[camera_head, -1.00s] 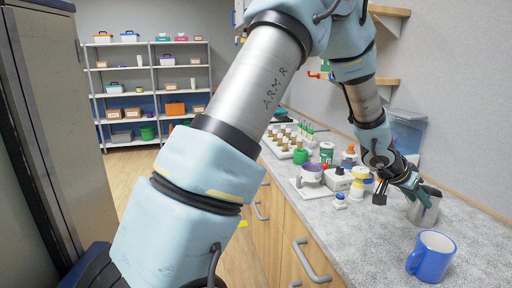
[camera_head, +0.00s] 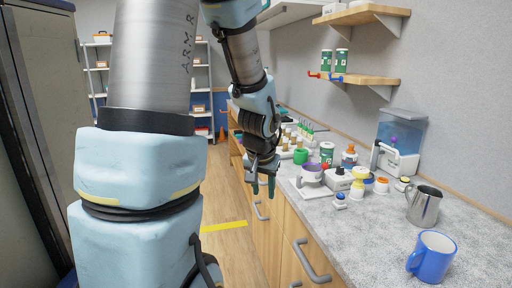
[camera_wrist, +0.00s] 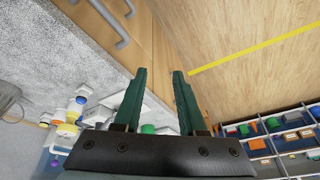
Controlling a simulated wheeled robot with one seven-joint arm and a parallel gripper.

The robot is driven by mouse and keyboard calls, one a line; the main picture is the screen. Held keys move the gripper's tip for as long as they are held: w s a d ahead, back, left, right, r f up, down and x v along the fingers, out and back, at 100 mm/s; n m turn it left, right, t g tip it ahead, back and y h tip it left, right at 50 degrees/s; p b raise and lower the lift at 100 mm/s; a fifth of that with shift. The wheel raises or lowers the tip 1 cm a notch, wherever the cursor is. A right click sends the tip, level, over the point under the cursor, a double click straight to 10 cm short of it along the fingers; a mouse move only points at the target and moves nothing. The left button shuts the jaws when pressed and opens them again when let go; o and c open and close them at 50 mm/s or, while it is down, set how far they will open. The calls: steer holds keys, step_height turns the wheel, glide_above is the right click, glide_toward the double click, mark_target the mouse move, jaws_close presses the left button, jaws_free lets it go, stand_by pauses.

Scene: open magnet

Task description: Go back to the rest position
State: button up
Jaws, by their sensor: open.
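My gripper (camera_head: 262,186) hangs beside the front edge of the counter in the head view, over the floor side and left of the white scale. In the wrist view its two green fingers (camera_wrist: 160,98) stand apart with nothing between them. The metal pitcher (camera_head: 423,205) stands upright on the counter at the right, clear of my gripper. The blue mug (camera_head: 432,257) stands in front of it, near the counter's front.
The grey counter (camera_head: 375,235) carries a white scale (camera_head: 312,182), several jars and bottles, and a water tank (camera_head: 400,140). Drawer handles (camera_head: 312,262) stick out below. Shelves (camera_head: 365,15) hang on the right wall. The wooden floor (camera_head: 228,210) is free at the left.

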steer(key=s+a+n+g, duration=0.2)
steer(key=s+a+n, duration=0.1)
steer(key=s+a, duration=0.5)
steer(key=shift+s+a+g+y, duration=0.3)
steer(key=shift+s+a, duration=0.05)
steer(key=shift+s, duration=0.35)
steer(key=shift+f, duration=0.1)
